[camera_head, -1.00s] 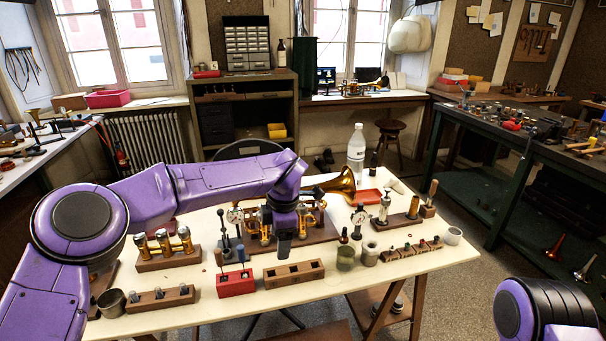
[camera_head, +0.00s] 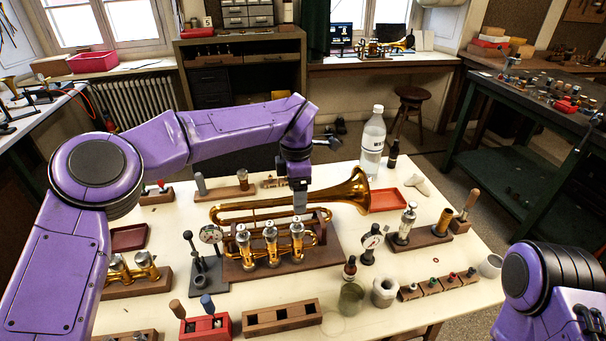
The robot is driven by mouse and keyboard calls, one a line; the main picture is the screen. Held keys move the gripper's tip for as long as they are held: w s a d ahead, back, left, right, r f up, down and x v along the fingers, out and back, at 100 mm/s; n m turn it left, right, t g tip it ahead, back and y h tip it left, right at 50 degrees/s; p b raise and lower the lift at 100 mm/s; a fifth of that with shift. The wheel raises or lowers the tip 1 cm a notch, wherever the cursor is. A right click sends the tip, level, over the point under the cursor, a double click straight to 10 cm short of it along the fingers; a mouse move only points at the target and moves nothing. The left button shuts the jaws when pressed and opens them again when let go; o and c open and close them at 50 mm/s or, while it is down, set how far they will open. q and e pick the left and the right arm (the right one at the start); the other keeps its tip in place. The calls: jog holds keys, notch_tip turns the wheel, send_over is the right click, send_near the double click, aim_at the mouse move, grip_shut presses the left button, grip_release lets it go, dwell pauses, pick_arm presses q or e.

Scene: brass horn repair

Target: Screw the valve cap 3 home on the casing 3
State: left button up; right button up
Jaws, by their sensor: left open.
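A brass horn (camera_head: 352,192) lies in a wooden cradle (camera_head: 330,256) on the bench, its bell to the right. Three upright casings stand in a row at its front, marked 1, 2 and 3. Casing 3 (camera_head: 297,250) is the right-hand one. The silvery valve cap 3 (camera_head: 297,227) shows at its top; how far it is seated cannot be told. My left gripper (camera_head: 299,207) points down just above and behind cap 3. Its jaws are open, though small and edge-on here. My right arm shows at the lower right, its gripper out of view.
A dial gauge stand (camera_head: 210,236) is close left of the horn. A wooden block with square holes (camera_head: 282,317) and a red block (camera_head: 206,328) are in front. Small jars stand front right.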

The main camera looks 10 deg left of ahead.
aim_at(297, 218)
pick_arm(q)
jog(key=f, duration=0.1)
jog(key=s+f+p, duration=0.1)
jog(key=f, duration=0.1)
jog(key=s+f, duration=0.1)
jog(key=f, duration=0.1)
jog(key=shift+s+p, duration=0.15)
jog(key=shift+p, duration=0.15)
jog(key=f, duration=0.1)
jog(key=w+f, duration=0.1)
jog(key=f, duration=0.3)
jog(key=shift+w+p, duration=0.3)
jog(key=shift+w, duration=0.05)
jog(key=shift+s+r, duration=0.15)
jog(key=shift+s, duration=0.2)
jog(key=shift+w, duration=0.1)
jog(key=c, duration=1.3)
jog(key=shift+o, duration=0.2)
jog(key=shift+r+m+p, duration=0.1)
jog(key=shift+m+p, duration=0.4)
jog(key=shift+p, duration=0.05)
jog(key=m+p, duration=0.2)
jog(key=m, duration=0.1)
jog(key=shift+m, duration=0.6)
pick_arm(e)
notch_tip(297, 218, up, 6)
jog(key=shift+s, duration=0.4)
pick_arm(q)
jog(key=shift+p, duration=0.3)
